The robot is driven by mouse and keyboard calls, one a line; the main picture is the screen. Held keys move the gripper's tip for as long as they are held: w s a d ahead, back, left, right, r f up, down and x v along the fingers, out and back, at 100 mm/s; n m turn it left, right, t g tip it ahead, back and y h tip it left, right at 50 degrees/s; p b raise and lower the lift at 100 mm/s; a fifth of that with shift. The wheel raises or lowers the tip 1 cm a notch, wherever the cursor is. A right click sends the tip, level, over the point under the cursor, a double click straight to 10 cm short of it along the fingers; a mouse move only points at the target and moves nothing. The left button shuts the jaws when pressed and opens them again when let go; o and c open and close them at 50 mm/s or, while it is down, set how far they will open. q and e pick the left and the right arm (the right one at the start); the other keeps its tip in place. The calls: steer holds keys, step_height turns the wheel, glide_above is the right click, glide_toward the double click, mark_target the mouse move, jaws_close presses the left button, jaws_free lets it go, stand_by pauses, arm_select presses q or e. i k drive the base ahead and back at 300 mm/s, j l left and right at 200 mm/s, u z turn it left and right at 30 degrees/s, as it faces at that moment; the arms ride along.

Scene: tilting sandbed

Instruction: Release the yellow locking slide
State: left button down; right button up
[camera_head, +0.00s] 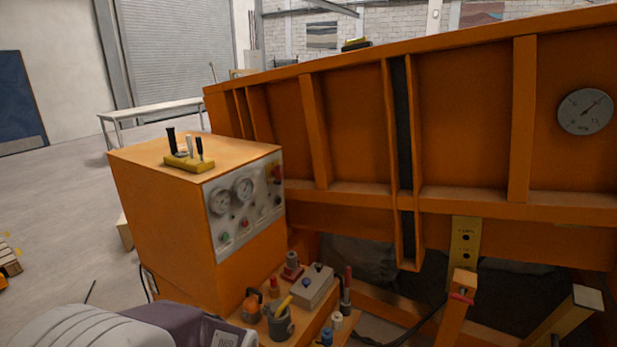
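A yellow upright plate with dark holes (465,240) sits on the lower edge of the orange sandbed (455,120), right of centre. A small yellow piece on a dark block (355,44) shows at the bed's top rim. A yellow base with several levers (188,162) stands on top of the orange control cabinet (165,230). I cannot tell which of these is the locking slide, or whether it is locked. A white and purple link of my arm enters at the bottom left. Neither gripper is in view.
A low orange shelf (262,336) beside the cabinet holds several small items, including a grey cup (280,322) and a grey box (312,287). Orange struts and a black cable lie below the bed. A white table (150,109) stands behind. Floor at the left is mostly clear.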

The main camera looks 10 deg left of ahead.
mark_target(273, 180)
steer(key=i+l+u, duration=0.15)
steer(key=i+l, duration=0.25)
steer(key=i+l+u, duration=0.15)
steer(key=i+l, duration=0.25)
steer(key=i+l+u, duration=0.15)
steer(key=i+l, duration=0.2)
steer(key=l, duration=0.15)
steer(key=i+l+u, duration=0.15)
steer(key=i+l, duration=0.2)
steer(key=l, duration=0.15)
steer(key=i+l+u, duration=0.1)
steer(key=i, duration=0.15)
